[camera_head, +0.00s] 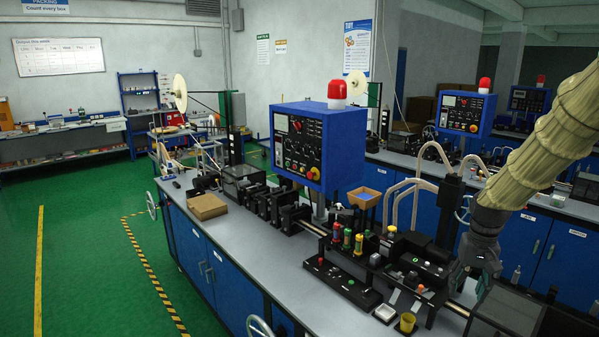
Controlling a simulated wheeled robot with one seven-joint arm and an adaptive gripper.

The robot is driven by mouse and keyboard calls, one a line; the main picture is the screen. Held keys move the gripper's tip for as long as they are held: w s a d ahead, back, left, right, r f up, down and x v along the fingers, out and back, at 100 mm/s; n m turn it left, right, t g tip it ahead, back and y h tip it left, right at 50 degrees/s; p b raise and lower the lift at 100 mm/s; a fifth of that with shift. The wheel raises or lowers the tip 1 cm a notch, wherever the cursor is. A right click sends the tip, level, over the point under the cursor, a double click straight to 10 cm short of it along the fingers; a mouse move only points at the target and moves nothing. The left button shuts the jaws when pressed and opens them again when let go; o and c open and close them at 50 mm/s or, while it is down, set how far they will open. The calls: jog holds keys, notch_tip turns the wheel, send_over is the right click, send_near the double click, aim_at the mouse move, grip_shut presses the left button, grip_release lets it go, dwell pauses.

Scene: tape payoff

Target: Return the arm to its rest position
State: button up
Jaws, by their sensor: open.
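My arm (553,130) reaches in from the right edge in a pale ribbed sleeve. My gripper (476,277) hangs from it, pointing down, at the lower right over the right end of the machine bench (240,240). It is open, and I see nothing held in it. Its fingertips are dark and hard to make out against the black machine parts behind them.
A blue control box (318,145) with a red lamp stands on the bench. A cardboard box (206,206) sits farther left. Green floor (85,260) is open at left.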

jog(key=s+a+f+n, duration=0.1)
jog(key=s+a+f, duration=0.3)
jog(key=f, duration=0.5)
jog(key=s+a+f, duration=0.3)
jog(key=s+f, duration=0.1)
jog(key=f, duration=0.4)
jog(key=s+a+f+n, duration=0.1)
jog(key=s+a+f, duration=0.25)
jog(key=f, duration=0.55)
jog(key=s+a+f+n, duration=0.1)
jog(key=s+a+f, duration=0.25)
jog(key=s, duration=0.55)
jog(key=s+a+f, duration=0.3)
jog(key=s+f, duration=0.2)
jog(key=s, duration=0.4)
jog(key=s+a+f+n, duration=0.1)
jog(key=s+a+f, duration=0.3)
jog(key=s, duration=0.5)
notch_tip(320, 180, down, 16)
jog(key=d+b, duration=0.1)
jog(key=b, duration=1.4)
jog(key=shift+w+d+b, duration=0.2)
jog(key=shift+w+b, duration=0.1)
jog(key=shift+b, duration=0.05)
